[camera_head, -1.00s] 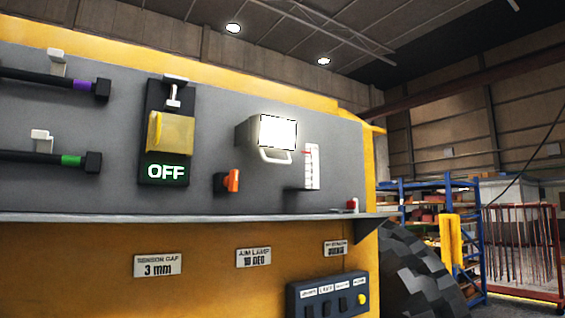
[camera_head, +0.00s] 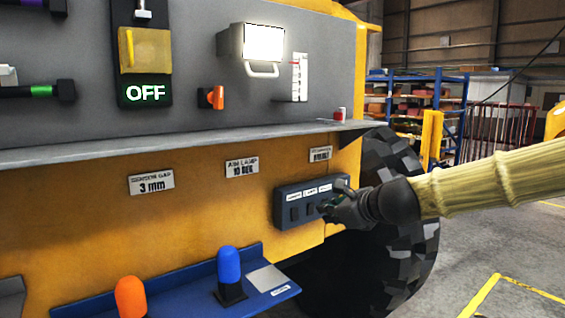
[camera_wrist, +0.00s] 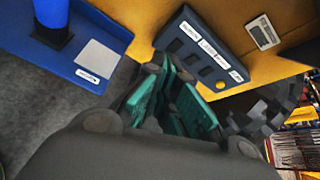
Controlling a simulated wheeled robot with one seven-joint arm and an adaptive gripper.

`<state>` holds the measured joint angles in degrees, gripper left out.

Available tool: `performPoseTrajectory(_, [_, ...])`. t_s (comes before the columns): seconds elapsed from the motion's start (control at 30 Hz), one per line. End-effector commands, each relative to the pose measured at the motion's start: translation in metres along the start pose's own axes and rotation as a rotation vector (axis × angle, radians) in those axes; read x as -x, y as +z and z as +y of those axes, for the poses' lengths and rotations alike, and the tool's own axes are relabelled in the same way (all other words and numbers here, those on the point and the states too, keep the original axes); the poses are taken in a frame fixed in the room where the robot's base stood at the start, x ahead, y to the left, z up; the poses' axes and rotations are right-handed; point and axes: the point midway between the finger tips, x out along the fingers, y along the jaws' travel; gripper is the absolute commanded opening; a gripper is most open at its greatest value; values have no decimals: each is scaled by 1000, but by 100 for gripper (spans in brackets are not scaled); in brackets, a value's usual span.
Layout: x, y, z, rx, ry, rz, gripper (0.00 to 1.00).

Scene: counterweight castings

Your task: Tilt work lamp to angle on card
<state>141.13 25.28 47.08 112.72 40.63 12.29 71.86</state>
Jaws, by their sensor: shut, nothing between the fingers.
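The work lamp (camera_head: 263,42) is a lit white square head with a handle loop (camera_head: 262,70) below it, mounted on the grey panel in the head view. A white scale (camera_head: 299,76) with red marks stands to its right. The aim lamp card (camera_head: 242,167) reads 10 DEG and is fixed on the yellow face below the shelf. My gripper (camera_head: 333,207) is shut and empty, in front of the dark switch box (camera_head: 284,203), well below the lamp. The gripper's green fingers (camera_wrist: 175,105) show near the box in the wrist view; I cannot tell whether they touch it.
A grey shelf edge (camera_head: 190,152) runs between the lamp and my gripper. An orange knob (camera_head: 212,97) and a switch with a yellow cover (camera_head: 145,50) are left of the lamp. A blue tray (camera_head: 190,301) holds orange and blue domed posts. A large tyre (camera_head: 410,240) is at right.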

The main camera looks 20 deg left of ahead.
Motion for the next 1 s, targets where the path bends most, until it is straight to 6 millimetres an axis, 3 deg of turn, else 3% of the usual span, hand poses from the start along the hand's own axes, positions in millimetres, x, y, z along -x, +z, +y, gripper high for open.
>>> performPoseTrajectory(0.03, [22, 49, -18, -51, -14, -57, 0])
performPoseTrajectory(0.1, [50, 104, -33, -130, -17, -131, 0])
performPoseTrajectory(0.2, [89, 172, -48, -227, -10, -224, 0])
performPoseTrajectory(0.3, [123, 223, -58, -299, 4, -298, 0])
performPoseTrajectory(0.4, [148, 257, -63, -346, 17, -348, 0])
performPoseTrajectory(0.5, [161, 274, -65, -372, 26, -374, 0])
performPoseTrajectory(0.63, [163, 282, -66, -382, 32, -384, 0])
performPoseTrajectory(1.0, [127, 296, -68, -380, 31, -382, 0])
